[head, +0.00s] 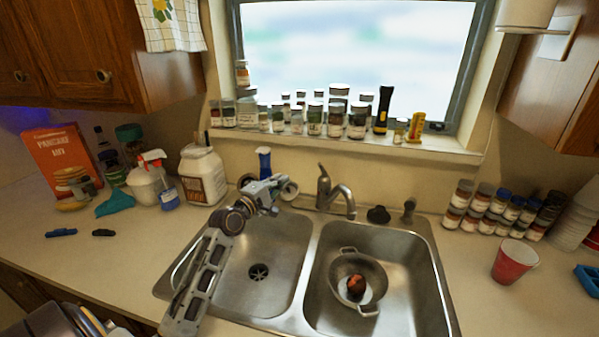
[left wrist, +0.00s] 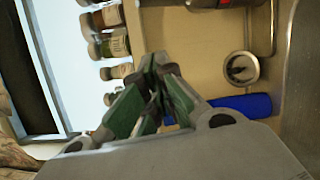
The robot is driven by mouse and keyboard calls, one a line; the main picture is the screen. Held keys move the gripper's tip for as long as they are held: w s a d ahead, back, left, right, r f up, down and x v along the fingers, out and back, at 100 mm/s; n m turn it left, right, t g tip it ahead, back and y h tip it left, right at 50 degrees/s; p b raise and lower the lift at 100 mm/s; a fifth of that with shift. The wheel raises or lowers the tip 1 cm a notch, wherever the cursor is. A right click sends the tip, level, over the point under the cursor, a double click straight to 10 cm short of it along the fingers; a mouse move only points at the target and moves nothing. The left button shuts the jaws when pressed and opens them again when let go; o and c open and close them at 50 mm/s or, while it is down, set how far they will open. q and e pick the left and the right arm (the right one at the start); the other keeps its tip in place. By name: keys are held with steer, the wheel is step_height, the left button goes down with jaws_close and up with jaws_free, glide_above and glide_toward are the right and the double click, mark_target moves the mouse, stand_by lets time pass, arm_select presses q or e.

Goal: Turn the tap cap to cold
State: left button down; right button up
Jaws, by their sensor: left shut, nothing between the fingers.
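The metal tap (head: 338,200) stands behind the two sink basins, its spout curving over toward the right basin. Its cap with a short lever (head: 323,172) is on top, and the lever points up. My left gripper (head: 285,187) is over the back of the left basin, to the left of the tap and apart from its cap. In the left wrist view its green-padded fingers (left wrist: 155,90) are closed together with nothing between them. I cannot clearly make out the tap cap in that view. My right gripper is not in view.
A blue bottle (head: 263,162) stands behind my left gripper. A metal pan (head: 358,283) with a dark reddish item sits in the right basin. Jars line the windowsill (head: 450,148). A red cup (head: 508,260) and spice jars (head: 497,212) stand on the right counter.

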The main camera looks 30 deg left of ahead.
arm_select(q)
steer(key=w+d+p, duration=0.3)
steer(key=w+d, duration=0.1)
steer(key=w, duration=0.6)
steer(key=shift+w+d+r, duration=0.3)
steer(key=shift+r, duration=0.15)
stand_by(0.5)
stand_by(0.3)
